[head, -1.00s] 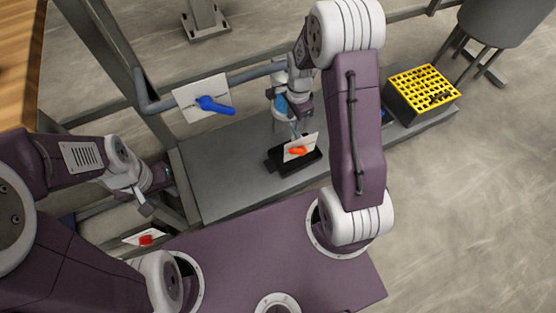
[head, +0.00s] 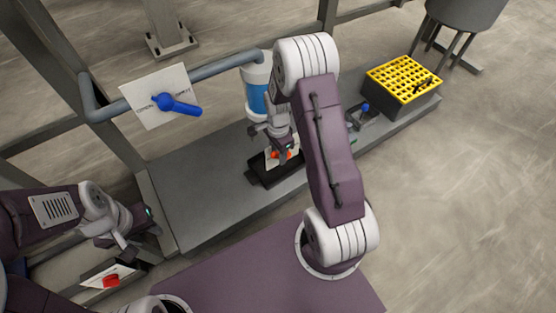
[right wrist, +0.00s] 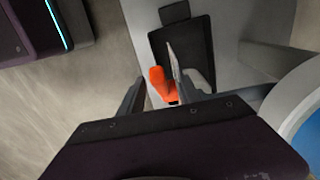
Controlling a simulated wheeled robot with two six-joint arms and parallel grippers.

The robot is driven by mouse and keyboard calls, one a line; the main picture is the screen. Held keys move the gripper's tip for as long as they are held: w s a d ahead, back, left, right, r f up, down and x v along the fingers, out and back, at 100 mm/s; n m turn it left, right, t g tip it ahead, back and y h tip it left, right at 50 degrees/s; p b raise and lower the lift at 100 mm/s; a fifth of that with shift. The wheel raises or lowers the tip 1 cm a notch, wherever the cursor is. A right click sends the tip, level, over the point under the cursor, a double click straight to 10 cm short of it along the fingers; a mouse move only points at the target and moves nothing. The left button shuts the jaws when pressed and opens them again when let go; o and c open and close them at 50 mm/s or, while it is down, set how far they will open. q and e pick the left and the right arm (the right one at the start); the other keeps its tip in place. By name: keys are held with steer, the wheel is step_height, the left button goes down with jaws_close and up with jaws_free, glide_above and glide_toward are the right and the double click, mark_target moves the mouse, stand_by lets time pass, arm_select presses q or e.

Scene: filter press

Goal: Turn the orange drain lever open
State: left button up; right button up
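The orange drain lever (head: 283,154) is a small handle on a pale plate (head: 270,160) above a black tray (head: 262,177) on the grey bench. In the head view my right gripper (head: 274,138) is right at the lever and partly covers it. In the right wrist view the lever (right wrist: 160,84) shows between the two spread fingers of the right gripper (right wrist: 160,93), nearer the right one; contact cannot be told. My left gripper (head: 130,238) is at the lower left, away from the orange lever, near a red lever (head: 111,281); its finger opening is unclear.
A blue lever (head: 178,105) is on a white plate (head: 150,95) by a grey pipe (head: 225,66). A blue and white cylinder (head: 257,90) stands behind my right gripper. A yellow-topped crate (head: 403,82) sits at the bench's right end. The bench's left part (head: 195,200) is clear.

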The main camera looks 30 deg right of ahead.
steer(key=shift+f, duration=0.25)
jaws_close()
stand_by(1.3)
